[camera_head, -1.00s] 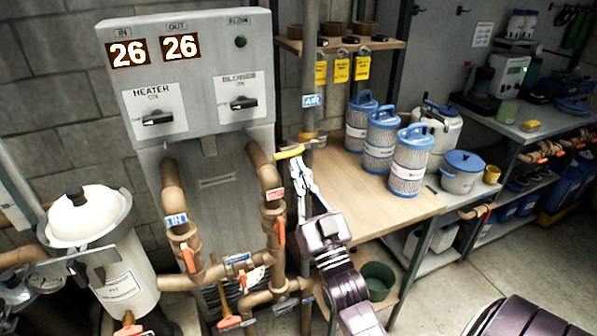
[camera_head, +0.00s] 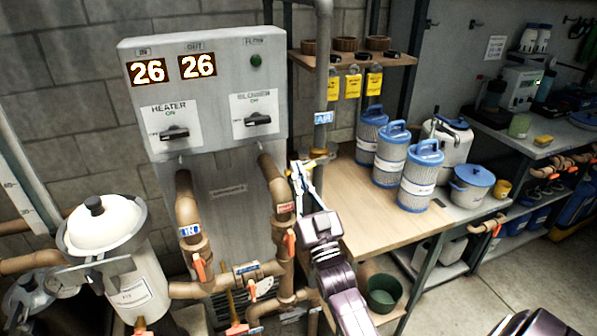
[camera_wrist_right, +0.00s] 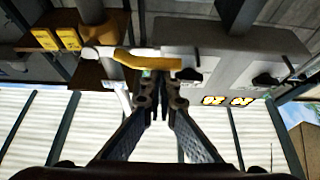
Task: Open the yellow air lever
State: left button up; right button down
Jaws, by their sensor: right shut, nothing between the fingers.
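The yellow air lever (camera_wrist_right: 145,61) sticks out sideways from its valve on the grey vertical pipe, near the AIR tag. In the head view the valve (camera_head: 320,154) shows, but my right gripper hides part of the lever. My right gripper (camera_head: 299,168) is shut and empty, its fingertips at the lever. In the wrist view the closed fingertips (camera_wrist_right: 160,82) lie close to the lever's free end; I cannot tell whether they touch it. My left gripper is not in view.
A grey control panel (camera_head: 215,60) with heater and blower knobs stands left of the pipe. Brown pipes (camera_head: 190,215) with orange handles run below it. A wooden bench (camera_head: 385,220) with blue-topped filter cartridges (camera_head: 420,175) stands on the right. A white-lidded pot (camera_head: 100,220) is at left.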

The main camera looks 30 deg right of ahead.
jog(key=s+d+f+n+g+y, duration=0.1)
jog(key=d+f+n+g+y, duration=0.2)
jog(key=n, duration=0.9)
jog(key=s+d+f+n+g+y, duration=0.1)
jog(key=d+f+n+g+y, duration=0.2)
jog(key=n, duration=0.9)
jog(key=shift+d+f+n+y+p, duration=0.35)
jog(key=shift+d+f+y, duration=0.8)
jog(key=shift+f+y, duration=1.15)
jog(key=shift+r+g, duration=0.25)
jog(key=shift+g, duration=0.05)
